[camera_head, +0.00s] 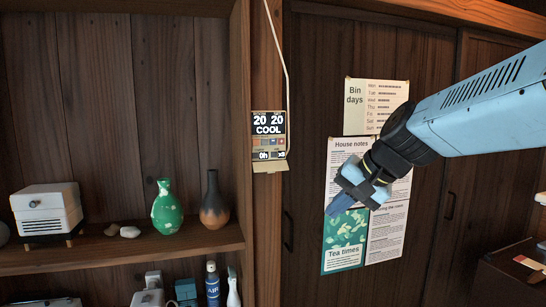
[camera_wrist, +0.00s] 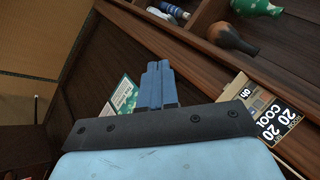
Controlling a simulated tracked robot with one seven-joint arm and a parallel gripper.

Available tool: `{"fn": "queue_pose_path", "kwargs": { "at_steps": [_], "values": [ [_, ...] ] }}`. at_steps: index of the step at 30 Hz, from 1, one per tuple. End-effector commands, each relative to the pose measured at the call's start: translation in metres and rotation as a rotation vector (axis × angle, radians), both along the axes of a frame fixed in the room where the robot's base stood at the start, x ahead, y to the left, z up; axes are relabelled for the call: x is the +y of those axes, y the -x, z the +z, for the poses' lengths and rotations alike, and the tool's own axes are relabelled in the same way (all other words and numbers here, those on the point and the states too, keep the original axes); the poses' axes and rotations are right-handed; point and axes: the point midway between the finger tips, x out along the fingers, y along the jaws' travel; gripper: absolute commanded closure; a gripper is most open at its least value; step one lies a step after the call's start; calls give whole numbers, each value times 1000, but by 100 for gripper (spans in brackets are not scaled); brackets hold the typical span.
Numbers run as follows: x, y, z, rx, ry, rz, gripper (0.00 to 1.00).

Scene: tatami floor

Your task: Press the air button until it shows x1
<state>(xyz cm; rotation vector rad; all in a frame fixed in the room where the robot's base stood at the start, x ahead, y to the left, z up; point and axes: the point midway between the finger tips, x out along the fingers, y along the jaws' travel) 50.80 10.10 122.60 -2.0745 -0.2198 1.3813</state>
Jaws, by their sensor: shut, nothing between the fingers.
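The wall controller (camera_head: 268,134) is a small panel on the wooden post, with a black screen reading "20 20 COOL". Below the screen are small coloured buttons, then small displays that seem to read "0h" and "x3" (camera_head: 281,155). Its lower flap hangs open. My gripper (camera_head: 335,211) is shut and empty, to the right of the controller and lower, in front of the posters. In the wrist view the controller (camera_wrist: 270,115) is at the right, tilted, apart from my gripper (camera_wrist: 158,68). Which button is the air button is too small to read.
A shelf (camera_head: 120,250) at left holds a white box (camera_head: 46,210), a green vase (camera_head: 165,208) and a brown vase (camera_head: 213,203). Posters (camera_head: 345,240) hang on the dark doors behind my gripper. A cable runs up from the controller. The space before the controller is clear.

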Motion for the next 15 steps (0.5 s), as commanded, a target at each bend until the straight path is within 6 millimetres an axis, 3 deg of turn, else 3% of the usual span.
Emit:
{"fn": "queue_pose_path", "kwargs": {
  "at_steps": [3,9,15],
  "values": [
    [28,-46,15,49,-193,-72,100],
    [63,-115,39,125,-482,-194,100],
    [79,-158,51,173,-653,-274,100]
  ]
}}
